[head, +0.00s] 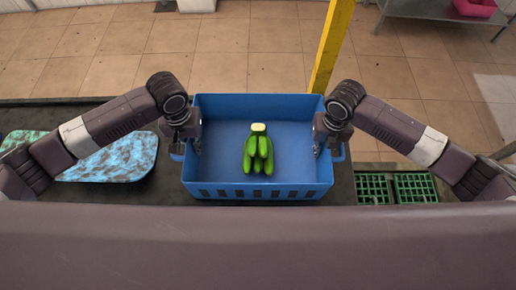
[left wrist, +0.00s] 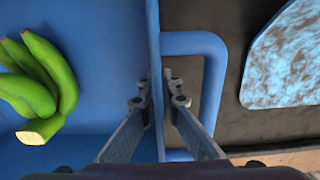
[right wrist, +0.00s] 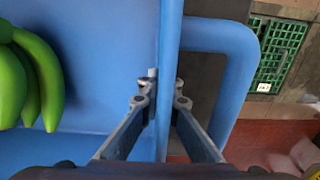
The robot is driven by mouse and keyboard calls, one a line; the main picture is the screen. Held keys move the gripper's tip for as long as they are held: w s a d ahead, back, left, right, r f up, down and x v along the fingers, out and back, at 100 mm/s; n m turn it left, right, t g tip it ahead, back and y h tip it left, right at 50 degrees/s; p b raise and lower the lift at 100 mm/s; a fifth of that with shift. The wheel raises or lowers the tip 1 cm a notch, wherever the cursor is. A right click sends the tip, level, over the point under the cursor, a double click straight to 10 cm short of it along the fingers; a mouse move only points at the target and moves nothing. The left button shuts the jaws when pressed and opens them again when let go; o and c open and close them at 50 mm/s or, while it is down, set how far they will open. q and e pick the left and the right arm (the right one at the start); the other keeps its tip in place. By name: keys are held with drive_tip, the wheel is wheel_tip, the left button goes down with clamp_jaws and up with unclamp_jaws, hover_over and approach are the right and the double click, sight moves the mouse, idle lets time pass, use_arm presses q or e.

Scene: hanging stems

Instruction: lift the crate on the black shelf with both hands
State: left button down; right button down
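The blue crate (head: 225,186) sits over the black shelf (head: 343,185) in the head view, upright and level; whether its base touches the shelf is hidden. A green banana bunch (head: 258,152) lies inside. My left gripper (head: 190,146) is at the crate's left side wall. In the left wrist view its fingers (left wrist: 159,88) are closed on the wall, one inside, one outside within the handle loop (left wrist: 218,75). My right gripper (head: 325,146) is at the right side wall. In the right wrist view its fingers (right wrist: 166,88) pinch that wall the same way, beside the handle (right wrist: 250,60).
A blue and brown patterned board (head: 115,158) lies on the shelf left of the crate. Green grid trays (head: 393,187) are at the right. A yellow post (head: 331,45) stands just behind the crate. Tiled floor lies beyond.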

drive_tip(key=shift+r+p, duration=2.1)
drive_tip(key=shift+r, duration=0.25)
